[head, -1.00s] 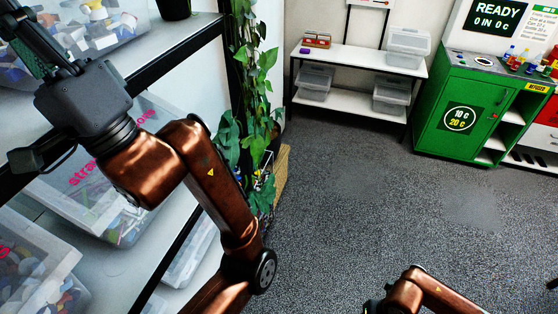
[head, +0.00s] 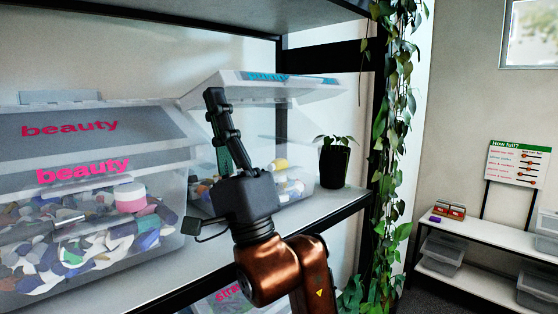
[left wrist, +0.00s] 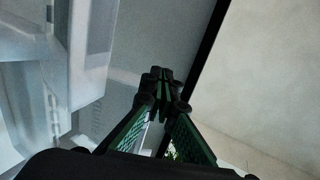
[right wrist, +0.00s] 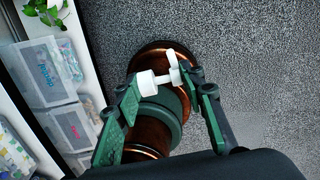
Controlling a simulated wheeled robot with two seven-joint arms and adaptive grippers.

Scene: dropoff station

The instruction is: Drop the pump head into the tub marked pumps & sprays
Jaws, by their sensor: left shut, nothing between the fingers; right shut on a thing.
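The white pump head (right wrist: 150,82) is in my right gripper (right wrist: 166,84), which is shut on it; neither shows in the head view. My left gripper (head: 214,98) is shut and empty, raised with fingers up in front of the translucent tub (head: 298,184) on the shelf. Its closed fingertips also show in the left wrist view (left wrist: 163,76). That tub's lid (head: 300,90) is tilted up, with blue lettering too slanted to read surely. The left gripper overlaps the lid's left part in the picture; I cannot tell if they touch.
A tub marked beauty (head: 90,225), full of mixed pieces, stands left on the same shelf (head: 335,205). A dark plant pot (head: 334,165) stands right of the tub. Another shelf (head: 190,14) hangs above. A vine (head: 397,120) hangs at the rack's right post.

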